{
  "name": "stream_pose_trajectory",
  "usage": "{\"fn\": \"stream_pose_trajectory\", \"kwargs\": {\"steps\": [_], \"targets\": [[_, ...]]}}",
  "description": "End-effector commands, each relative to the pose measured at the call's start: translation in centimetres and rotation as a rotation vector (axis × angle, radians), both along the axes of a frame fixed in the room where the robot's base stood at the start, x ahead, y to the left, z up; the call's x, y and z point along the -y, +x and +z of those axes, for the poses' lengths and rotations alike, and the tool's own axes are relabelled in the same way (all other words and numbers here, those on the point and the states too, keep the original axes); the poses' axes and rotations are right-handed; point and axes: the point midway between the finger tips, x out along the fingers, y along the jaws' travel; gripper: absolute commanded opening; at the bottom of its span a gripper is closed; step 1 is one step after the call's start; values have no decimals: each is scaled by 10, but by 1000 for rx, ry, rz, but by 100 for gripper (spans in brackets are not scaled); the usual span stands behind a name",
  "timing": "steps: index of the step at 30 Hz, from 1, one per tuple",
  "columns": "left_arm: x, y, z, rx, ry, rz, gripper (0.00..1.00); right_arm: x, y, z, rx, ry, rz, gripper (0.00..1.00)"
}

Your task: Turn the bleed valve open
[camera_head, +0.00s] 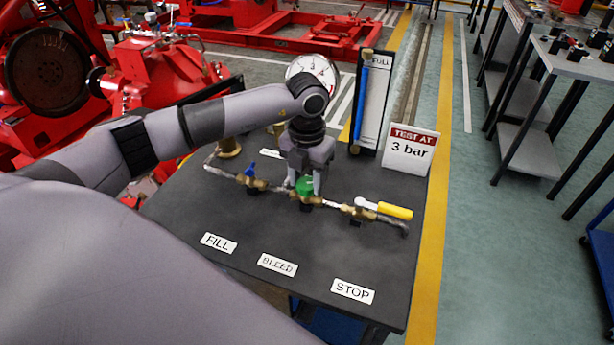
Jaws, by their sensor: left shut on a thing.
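The bleed valve, with a green handle (305,186), sits in the middle of the brass pipe line on the dark table (190,215), behind the BLEED label (277,264). My left gripper (304,188) points down over it, shut on the green handle. The gripper hides part of the handle, so its exact angle is hard to tell. The fill valve with a blue handle (250,169) is to its left. The stop valve with a yellow lever (395,210) is to its right, its lever lying roughly along the pipe. My right gripper is not in view.
A round pressure gauge (314,72) stands behind my left wrist. A level tube board (371,100) and a TEST AT 3 bar sign (409,148) stand at the table's back right. FILL (218,243) and STOP (352,290) labels lie in front. Red machines fill the upper left.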

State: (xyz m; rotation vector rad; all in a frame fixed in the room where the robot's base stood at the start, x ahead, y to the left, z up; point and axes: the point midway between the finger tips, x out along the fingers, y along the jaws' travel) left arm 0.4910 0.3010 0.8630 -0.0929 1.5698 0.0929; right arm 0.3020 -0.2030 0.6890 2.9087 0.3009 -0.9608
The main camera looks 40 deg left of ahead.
Motion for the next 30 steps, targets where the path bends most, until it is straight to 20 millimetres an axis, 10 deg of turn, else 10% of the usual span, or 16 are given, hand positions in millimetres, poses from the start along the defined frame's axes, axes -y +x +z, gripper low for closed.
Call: {"fn": "stream_pose_trajectory", "kwargs": {"steps": [16,17,18,30], "targets": [[-1,1,1,2,1,25,16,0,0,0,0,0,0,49],[-1,1,1,3,1,25,56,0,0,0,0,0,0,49],[-1,1,1,3,1,25,70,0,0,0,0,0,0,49],[0,1,8,4,0,23,72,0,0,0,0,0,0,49]]}}
